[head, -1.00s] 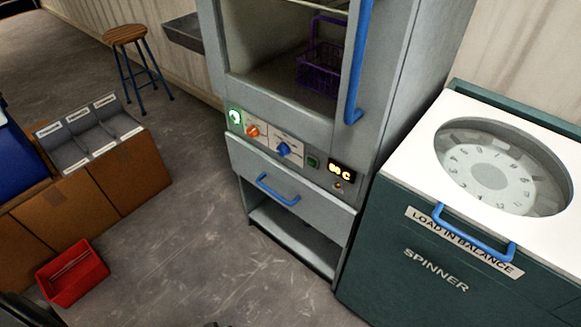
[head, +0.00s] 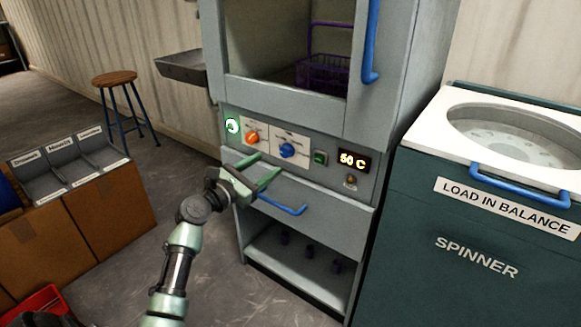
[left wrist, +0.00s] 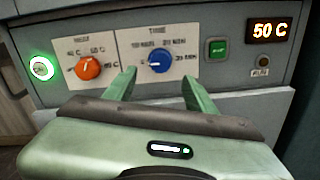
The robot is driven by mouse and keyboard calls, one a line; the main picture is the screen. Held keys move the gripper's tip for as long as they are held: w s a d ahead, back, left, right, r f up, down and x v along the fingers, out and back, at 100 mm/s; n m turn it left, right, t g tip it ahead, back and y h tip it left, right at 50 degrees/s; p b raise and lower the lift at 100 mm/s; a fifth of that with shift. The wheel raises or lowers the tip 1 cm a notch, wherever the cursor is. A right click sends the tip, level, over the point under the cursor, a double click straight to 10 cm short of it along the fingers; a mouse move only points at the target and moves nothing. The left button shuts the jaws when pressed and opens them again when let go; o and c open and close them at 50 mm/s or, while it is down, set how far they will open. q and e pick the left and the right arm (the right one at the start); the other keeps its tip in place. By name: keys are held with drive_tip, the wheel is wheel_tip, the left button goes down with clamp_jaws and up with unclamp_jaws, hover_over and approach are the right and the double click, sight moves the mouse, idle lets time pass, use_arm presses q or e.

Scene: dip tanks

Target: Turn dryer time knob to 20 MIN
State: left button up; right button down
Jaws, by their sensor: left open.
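The dryer (head: 300,190) is a grey cabinet with a control panel on its front. Its blue time knob (head: 287,151) sits right of the orange temperature knob (head: 253,138). In the left wrist view the time knob (left wrist: 160,61) has small minute marks around it, and its pointer setting is too small to read surely. My left gripper (head: 262,172) is open and empty, just in front of and below the panel. In the left wrist view its two fingers (left wrist: 160,88) point at the panel on either side of the time knob, apart from it. My right gripper is not in view.
A green button (head: 320,158) and a display reading 50 C (head: 353,161) are right of the knob. A drawer with a blue handle (head: 282,205) is below. The spinner (head: 480,240) stands to the right. A purple basket (head: 323,72) is inside the dryer.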

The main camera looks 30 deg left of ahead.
sight(283, 154)
use_arm(q)
drive_tip(key=w, duration=0.2)
drive_tip(key=w+b, duration=0.1)
drive_tip(key=w, duration=0.4)
drive_tip(key=shift+w+d+f, duration=0.1)
drive_tip(key=shift+w+d, duration=0.1)
drive_tip(key=shift+d, duration=0.2)
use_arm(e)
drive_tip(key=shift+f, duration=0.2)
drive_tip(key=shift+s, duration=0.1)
use_arm(q)
clamp_jaws()
